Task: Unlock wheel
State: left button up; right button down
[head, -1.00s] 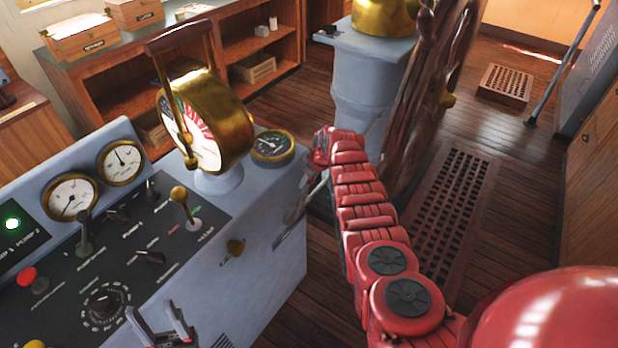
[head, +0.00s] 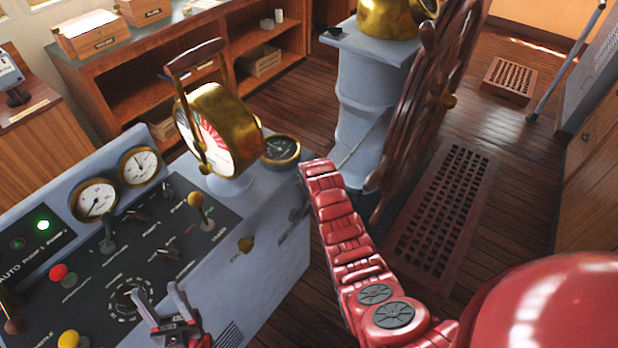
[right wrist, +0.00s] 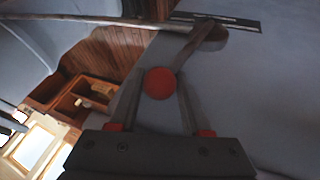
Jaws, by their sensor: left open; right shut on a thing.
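The brown wooden ship's wheel (head: 428,105) stands upright beside its grey pedestal (head: 362,100) in the head view. In the right wrist view, a lever with a red ball knob (right wrist: 160,83) lies between the fingers of my right gripper (right wrist: 165,100), which is shut on it. The lever runs to a round pivot (right wrist: 210,36) near a dark slotted plate (right wrist: 222,20). In the head view, my red right arm reaches toward the pedestal and hides that gripper and the lever. My left gripper (head: 160,308) is open and empty over the console's front edge.
The grey console (head: 262,285) with gauges, knobs and small levers fills the left. A brass telegraph (head: 222,128) rises from it. Wooden shelves (head: 215,75) stand behind. A floor grating (head: 440,215) lies right of the wheel; open plank floor surrounds it.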

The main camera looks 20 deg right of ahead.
jog(key=s+a+f+n+t+h+b, duration=0.2)
jog(key=s+a+t+h+b, duration=0.4)
jog(key=b, duration=1.3)
jog(key=shift+s+a+f+b, duration=0.35)
jog(key=shift+s+a, duration=0.4)
jog(key=shift+a, duration=0.6)
jog(key=shift+f, duration=0.15)
jog(key=c, duration=0.6)
grip_release()
jog(key=shift+s, duration=0.1)
jog(key=shift+o, duration=1.3)
jog(key=shift+r, duration=0.2)
jog(key=shift+h, duration=0.3)
jog(key=shift+a+r, duration=0.15)
jog(key=shift+a, duration=0.05)
